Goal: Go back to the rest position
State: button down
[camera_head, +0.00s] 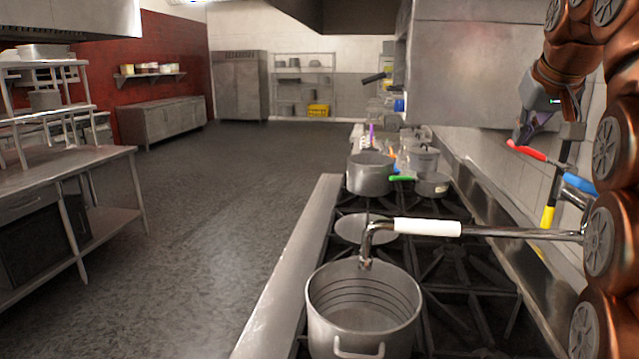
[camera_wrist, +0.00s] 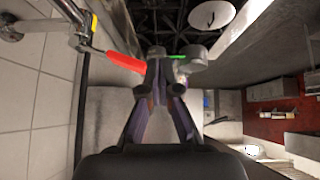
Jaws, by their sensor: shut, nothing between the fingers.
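My gripper (camera_head: 527,128) is raised at the upper right, in front of the tiled wall beside the hood. In the wrist view its two dark fingers (camera_wrist: 158,56) come together at the tips, shut with nothing visible between them. The red lever (camera_head: 525,150) of the wall tap is just below the gripper in the head view. The red lever also shows in the wrist view (camera_wrist: 125,61), its end close to the left finger; I cannot tell whether they touch. My copper-coloured arm fills the right edge of the head view.
The tap's spout with a white grip (camera_head: 428,228) reaches over a large open pot (camera_head: 362,318) on the stove. A blue lever (camera_head: 579,183) is near my arm. A pot (camera_head: 370,176) and a green-handled pan (camera_head: 433,185) stand farther back. The floor (camera_head: 225,190) at left is clear.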

jog(key=s+a+f+g+y, duration=0.1)
jog(key=s+a+f, duration=0.15)
jog(key=f, duration=0.25)
jog(key=s+a+f+g, duration=0.2)
jog(key=a+f, duration=0.2)
jog(key=f, duration=0.2)
jog(key=s+a+f+n+g, duration=0.1)
jog(key=s+a+f+g, duration=0.2)
jog(key=s+f, duration=1.1)
jog(key=s+a+f+g, duration=0.3)
jog(key=s+a+f, duration=0.5)
jog(key=s+f, duration=0.7)
jog(key=shift+s+a+f+n+y, duration=0.2)
jog(key=shift+s+n+y, duration=0.2)
jog(key=shift+s, duration=0.55)
